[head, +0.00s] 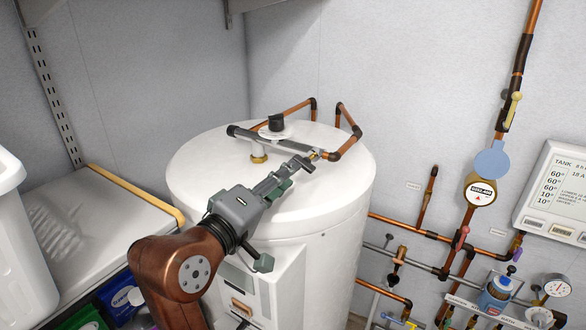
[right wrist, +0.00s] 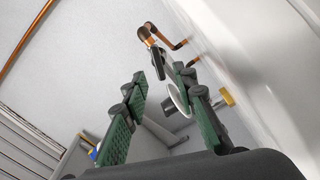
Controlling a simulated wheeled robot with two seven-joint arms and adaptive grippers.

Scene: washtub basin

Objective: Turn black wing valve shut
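The black wing valve (head: 276,122) sits on a white disc on top of the white tank (head: 200,180), beside the grey pipe. My right gripper (head: 290,174) reaches over the near right part of the tank top. Its fingertips are close to the right end of the grey pipe, to the right and in front of the valve. In the right wrist view its two green-padded fingers (right wrist: 160,78) stand apart with nothing held. The right finger partly hides the white disc. My left gripper is not seen.
Copper pipes (head: 349,120) rise behind the valve. More pipes and gauges (head: 556,287) line the wall at right. A shelf (head: 110,230) stands at left.

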